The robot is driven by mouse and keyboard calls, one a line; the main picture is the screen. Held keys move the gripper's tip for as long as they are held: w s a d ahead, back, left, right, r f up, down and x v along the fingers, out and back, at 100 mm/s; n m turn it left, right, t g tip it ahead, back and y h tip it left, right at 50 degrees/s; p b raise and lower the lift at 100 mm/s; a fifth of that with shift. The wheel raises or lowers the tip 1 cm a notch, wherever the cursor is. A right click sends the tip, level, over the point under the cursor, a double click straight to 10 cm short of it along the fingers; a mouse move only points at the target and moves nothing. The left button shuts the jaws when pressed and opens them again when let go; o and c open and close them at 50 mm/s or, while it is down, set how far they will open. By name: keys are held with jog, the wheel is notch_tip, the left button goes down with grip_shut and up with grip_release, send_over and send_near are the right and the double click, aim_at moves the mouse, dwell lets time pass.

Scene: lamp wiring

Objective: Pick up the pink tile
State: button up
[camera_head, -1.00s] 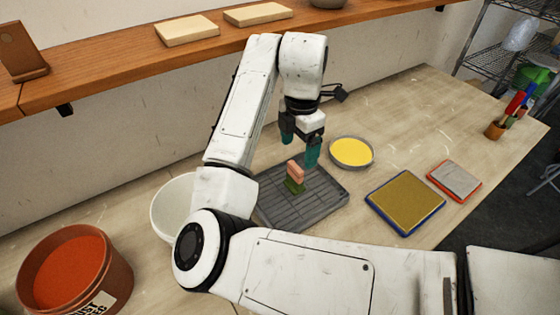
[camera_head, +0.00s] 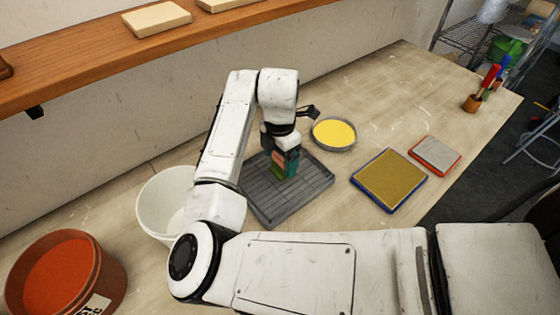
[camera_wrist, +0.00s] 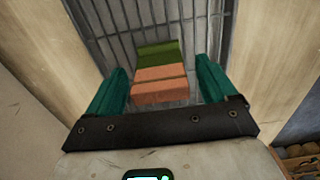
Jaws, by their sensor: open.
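The pink tile (camera_wrist: 158,92) shows in the wrist view between the two teal fingers of my gripper (camera_wrist: 163,66). Its salmon surface is crossed by a dark line; I cannot tell whether this is an edge or two tiles. In the head view the pink tile (camera_head: 278,157) is partly hidden by my gripper (camera_head: 284,163). A green tile (camera_wrist: 160,53) lies against it, and in the head view it is low in the grey ribbed tray (camera_head: 313,180). My gripper is open and lowered around the pink tile, with a finger on either side.
A white bucket (camera_head: 156,205) stands left of the tray, and a terracotta bucket (camera_head: 65,275) further left. A round dish of yellow (camera_head: 334,132) is behind right. A blue-edged pad (camera_head: 390,180) and a red-edged grey pad (camera_head: 436,153) lie right. A wooden shelf (camera_head: 90,68) runs along the wall.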

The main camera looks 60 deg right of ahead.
jog(key=shift+f, duration=0.45)
jog(key=c, duration=1.3)
jog(key=shift+o, duration=0.2)
jog(key=shift+r, duration=0.1)
